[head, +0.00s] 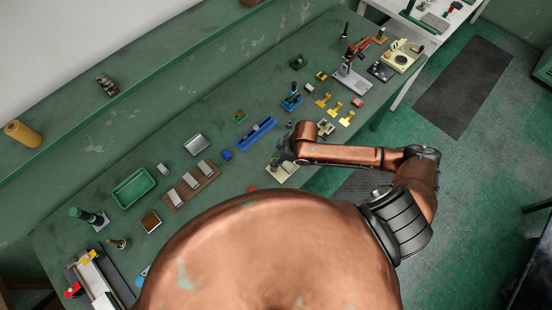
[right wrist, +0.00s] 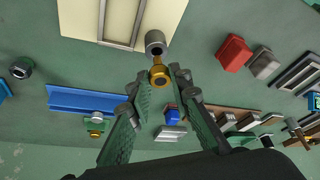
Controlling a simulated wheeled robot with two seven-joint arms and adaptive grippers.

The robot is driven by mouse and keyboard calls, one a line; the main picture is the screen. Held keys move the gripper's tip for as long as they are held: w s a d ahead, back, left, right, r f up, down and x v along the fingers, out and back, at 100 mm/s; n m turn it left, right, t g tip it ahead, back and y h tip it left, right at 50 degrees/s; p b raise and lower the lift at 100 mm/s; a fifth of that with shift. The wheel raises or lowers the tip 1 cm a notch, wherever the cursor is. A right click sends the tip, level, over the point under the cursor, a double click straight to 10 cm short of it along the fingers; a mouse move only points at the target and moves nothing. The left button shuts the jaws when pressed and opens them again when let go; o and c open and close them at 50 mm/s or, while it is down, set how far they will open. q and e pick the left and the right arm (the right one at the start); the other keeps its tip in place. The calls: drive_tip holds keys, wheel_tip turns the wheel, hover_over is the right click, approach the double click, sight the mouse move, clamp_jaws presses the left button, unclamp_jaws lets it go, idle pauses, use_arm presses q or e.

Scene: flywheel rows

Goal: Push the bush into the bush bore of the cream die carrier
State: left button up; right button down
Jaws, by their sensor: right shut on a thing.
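The cream die carrier (head: 283,174) lies on the green bench under my right gripper (head: 286,158). In the right wrist view the carrier (right wrist: 95,22) fills the top left, with a grey slotted frame on it. A short grey hollow cylinder (right wrist: 155,42) is at its near corner. My right gripper (right wrist: 163,82) is shut on a small brass-coloured ring-shaped piece, which looks like the bush (right wrist: 159,76). The bush is just below the grey cylinder in the picture; whether they touch I cannot tell. The bush bore is not clearly visible. My left gripper is not in view.
A blue rail (head: 257,133) and a blue block (head: 226,155) lie beyond the carrier. A red block (right wrist: 234,52) is right of it in the wrist view. A green tray (head: 133,187) and a brown rack (head: 191,186) stand left. Yellow parts (head: 335,108) lie right.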

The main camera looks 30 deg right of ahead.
idle(0.5)
drive_tip(key=shift+p, duration=0.5)
drive_tip(key=shift+f+b, duration=0.75)
drive_tip(key=shift+f, duration=1.15)
drive_tip(key=shift+r+p, duration=1.65)
drive_tip(key=shift+p, duration=0.5)
drive_tip(key=shift+p, duration=1.1)
idle(0.5)
drive_tip(key=shift+f+b, duration=0.5)
drive_tip(key=shift+f, duration=0.65)
